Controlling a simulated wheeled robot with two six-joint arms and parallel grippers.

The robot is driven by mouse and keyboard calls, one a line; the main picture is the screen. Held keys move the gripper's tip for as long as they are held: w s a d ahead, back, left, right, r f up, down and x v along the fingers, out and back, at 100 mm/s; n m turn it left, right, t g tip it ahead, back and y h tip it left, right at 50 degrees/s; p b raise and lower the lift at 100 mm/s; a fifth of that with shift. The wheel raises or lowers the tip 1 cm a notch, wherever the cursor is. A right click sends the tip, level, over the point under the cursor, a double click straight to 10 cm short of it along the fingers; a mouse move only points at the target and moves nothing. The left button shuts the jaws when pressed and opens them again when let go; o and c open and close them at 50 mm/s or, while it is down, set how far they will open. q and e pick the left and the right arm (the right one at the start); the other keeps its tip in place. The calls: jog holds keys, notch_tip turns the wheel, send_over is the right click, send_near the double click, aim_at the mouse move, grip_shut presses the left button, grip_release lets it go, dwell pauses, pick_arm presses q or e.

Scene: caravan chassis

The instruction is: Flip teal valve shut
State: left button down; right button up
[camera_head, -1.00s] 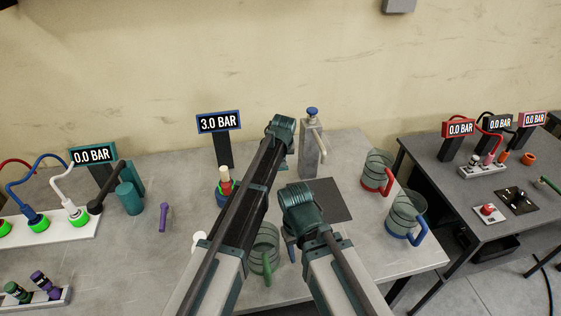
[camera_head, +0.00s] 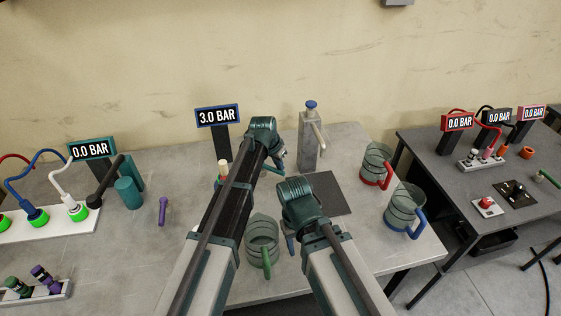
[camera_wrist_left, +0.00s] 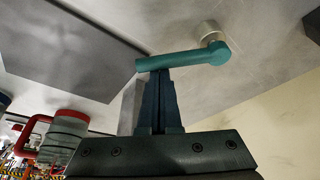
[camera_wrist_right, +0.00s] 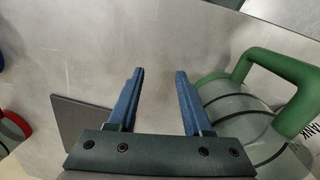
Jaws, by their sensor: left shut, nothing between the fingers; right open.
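The teal valve lever (camera_wrist_left: 183,60) shows in the left wrist view, a teal bar bent at its right end where it meets a pale round stem (camera_wrist_left: 209,32) on the grey tabletop. In the head view a teal piece (camera_head: 277,163), apparently this lever, is partly hidden behind my left wrist. My left gripper (camera_wrist_left: 160,76) is shut and empty, with its fingertips at the lever's free end; I cannot tell whether they touch. My right gripper (camera_wrist_right: 158,75) is open and empty over the table near the green-handled mug (camera_wrist_right: 250,105), which also shows in the head view (camera_head: 262,240).
A teal-framed gauge (camera_head: 91,149) reads 0.0 BAR and a blue-framed gauge (camera_head: 217,115) reads 3.0 BAR. A grey tap (camera_head: 309,140) stands behind a dark mat (camera_head: 330,195). Red-handled (camera_head: 376,165) and blue-handled (camera_head: 405,210) mugs are at right. A purple stick (camera_head: 162,210) lies left.

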pick_arm(q)
jog(key=s+m, duration=0.1)
jog(key=s+a+m+g, duration=0.1)
jog(key=m, duration=0.1)
jog(key=shift+a+m+h, duration=0.15)
jog(key=shift+m+h, duration=0.15)
jog(key=shift+h, duration=0.1)
jog(key=shift+s+a+m+g, duration=0.15)
jog(key=shift+s+a+m, duration=0.15)
jog(key=shift+m, duration=0.3)
jog(key=shift+s+a+m+g, duration=0.15)
jog(key=shift+a+m, duration=0.1)
jog(key=shift+m, duration=0.35)
jog(key=shift+s+a, duration=0.4)
jog(key=shift+a, duration=0.4)
